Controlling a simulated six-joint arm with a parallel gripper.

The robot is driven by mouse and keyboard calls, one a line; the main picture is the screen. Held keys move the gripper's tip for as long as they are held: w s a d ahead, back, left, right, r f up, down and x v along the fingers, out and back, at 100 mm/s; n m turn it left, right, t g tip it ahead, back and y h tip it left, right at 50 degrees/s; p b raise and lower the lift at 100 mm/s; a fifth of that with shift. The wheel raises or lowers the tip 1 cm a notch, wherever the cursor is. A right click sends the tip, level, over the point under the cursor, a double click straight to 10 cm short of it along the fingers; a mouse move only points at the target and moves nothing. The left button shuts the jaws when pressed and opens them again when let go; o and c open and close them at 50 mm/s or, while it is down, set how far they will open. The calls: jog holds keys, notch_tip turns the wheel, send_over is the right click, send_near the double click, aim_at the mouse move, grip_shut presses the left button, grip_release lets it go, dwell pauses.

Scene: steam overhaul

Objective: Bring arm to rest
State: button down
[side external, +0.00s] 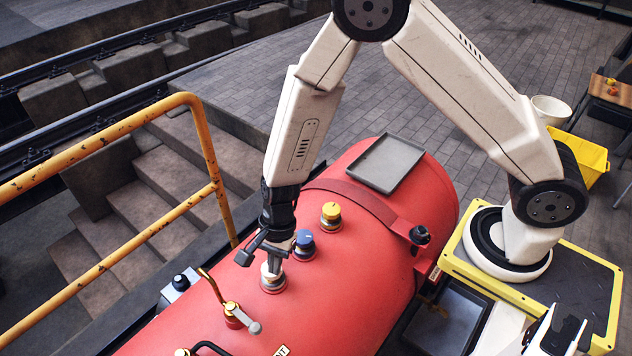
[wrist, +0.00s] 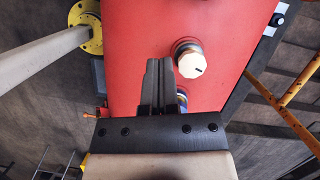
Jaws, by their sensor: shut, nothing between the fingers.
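My gripper (side external: 275,268) points down over the red boiler (side external: 352,262), its fingers together with nothing between them. In the side external view its tips overlap the white knob (side external: 272,284). In the wrist view my gripper (wrist: 159,62) shows beside the white knob (wrist: 191,65), with the knob to the right of the fingertips. I cannot tell how high the tips are above the boiler. A blue knob (side external: 304,246) and a yellow knob (side external: 331,216) stand in line behind.
A brass lever valve (side external: 232,312) stands on the boiler close to my gripper. A grey tray (side external: 385,163) lies on top of the boiler. A yellow handrail (side external: 110,263) and steps (side external: 150,205) are at the left. A yellow bin (side external: 590,158) stands at the right.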

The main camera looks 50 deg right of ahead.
jog(key=shift+d+r, duration=0.1)
jog(key=shift+r, duration=0.25)
jog(key=s+d+r+n+t+h, duration=0.1)
jog(key=s+d+r+n, duration=0.2)
jog(key=d+r+n, duration=0.4)
jog(key=s+d+r+n+t+h, duration=0.2)
jog(key=s+d+r+n, duration=0.1)
jog(key=d+r+n, duration=0.4)
jog(key=shift+d+r+n+t, duration=0.35)
jog(key=shift+d+r, duration=0.65)
jog(key=shift+d, duration=1.15)
